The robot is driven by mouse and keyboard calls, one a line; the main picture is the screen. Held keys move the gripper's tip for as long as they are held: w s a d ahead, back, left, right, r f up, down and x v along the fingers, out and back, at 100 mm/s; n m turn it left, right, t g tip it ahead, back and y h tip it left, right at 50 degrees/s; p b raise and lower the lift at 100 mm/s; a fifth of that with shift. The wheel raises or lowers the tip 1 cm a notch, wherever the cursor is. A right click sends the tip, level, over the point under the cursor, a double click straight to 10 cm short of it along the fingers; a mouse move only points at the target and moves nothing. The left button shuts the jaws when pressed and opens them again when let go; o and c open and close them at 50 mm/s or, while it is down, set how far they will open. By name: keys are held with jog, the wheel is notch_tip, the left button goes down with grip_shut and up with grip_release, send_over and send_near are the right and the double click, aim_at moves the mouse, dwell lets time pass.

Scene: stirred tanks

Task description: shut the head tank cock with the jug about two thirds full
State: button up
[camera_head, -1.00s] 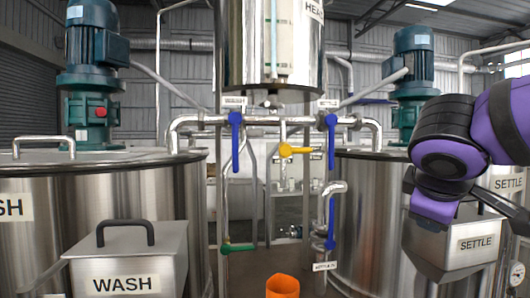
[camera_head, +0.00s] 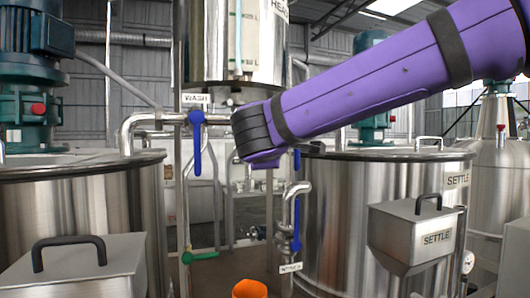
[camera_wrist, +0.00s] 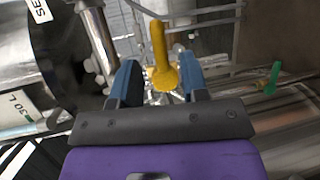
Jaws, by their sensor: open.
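The yellow cock handle (camera_wrist: 158,50) shows in the wrist view, just beyond and between the blue fingertips of my gripper (camera_wrist: 160,80). The fingers are open, one on each side of its hub; I cannot tell whether they touch it. In the head view my arm hides this handle and the gripper. The head tank (camera_head: 233,50) hangs above, partly behind my arm. The orange jug (camera_head: 250,288) stands low at the bottom edge of the head view; its fill level cannot be seen.
A blue wash lever (camera_head: 197,150) hangs down left of my arm. A green lever (camera_head: 200,256) and another blue lever (camera_head: 296,230) sit lower on the pipes. The wash tank (camera_head: 90,200) and settle tank (camera_head: 345,210) flank the pipework.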

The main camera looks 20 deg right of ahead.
jog(key=shift+x, duration=2.25)
